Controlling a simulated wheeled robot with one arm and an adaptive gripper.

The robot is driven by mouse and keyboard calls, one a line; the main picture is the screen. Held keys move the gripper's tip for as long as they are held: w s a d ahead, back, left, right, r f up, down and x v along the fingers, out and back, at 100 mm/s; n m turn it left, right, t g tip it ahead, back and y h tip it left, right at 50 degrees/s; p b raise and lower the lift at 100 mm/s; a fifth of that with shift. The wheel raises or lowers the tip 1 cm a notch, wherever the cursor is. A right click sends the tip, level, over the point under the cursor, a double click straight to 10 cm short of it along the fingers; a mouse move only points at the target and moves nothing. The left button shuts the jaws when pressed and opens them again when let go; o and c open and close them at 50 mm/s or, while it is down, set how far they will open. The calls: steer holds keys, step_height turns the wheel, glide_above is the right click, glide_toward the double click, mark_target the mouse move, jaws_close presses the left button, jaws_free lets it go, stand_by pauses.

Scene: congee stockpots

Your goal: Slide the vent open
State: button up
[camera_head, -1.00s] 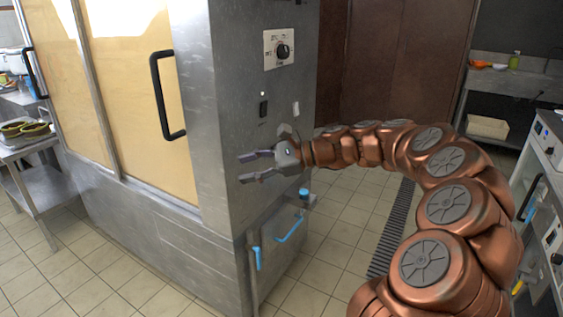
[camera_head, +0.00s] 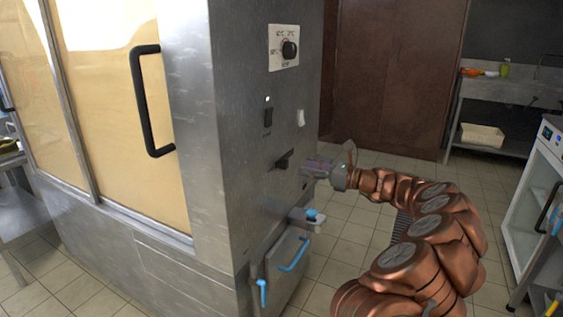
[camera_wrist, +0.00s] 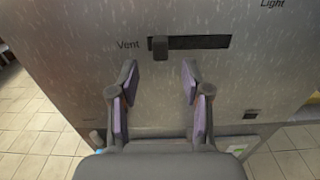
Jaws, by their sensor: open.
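The vent slider is a small dark knob (camera_wrist: 159,47) at the left end of a black horizontal slot (camera_wrist: 205,42), next to the word "Vent" in the wrist view. In the head view the vent knob (camera_head: 284,160) sticks out from the cabinet's steel side panel, below the dial and switches. My gripper (camera_wrist: 160,75) is open, its two fingers apart with nothing between them. In the wrist view the knob lies just beyond the fingertips, between them and apart from both. In the head view my gripper (camera_head: 308,167) is at the panel, just right of the knob.
Above the vent are a dial (camera_head: 289,49), a black switch (camera_head: 267,116) and a white switch (camera_head: 300,117). Below are a blue-handled drawer (camera_head: 290,268) and a small blue-topped fitting (camera_head: 312,215). The cabinet door has a black handle (camera_head: 150,105). Open tiled floor lies to the right.

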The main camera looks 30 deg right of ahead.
mark_target(287, 163)
steer(key=shift+b+x, duration=0.5)
steer(key=shift+x, duration=3.05)
jaws_close()
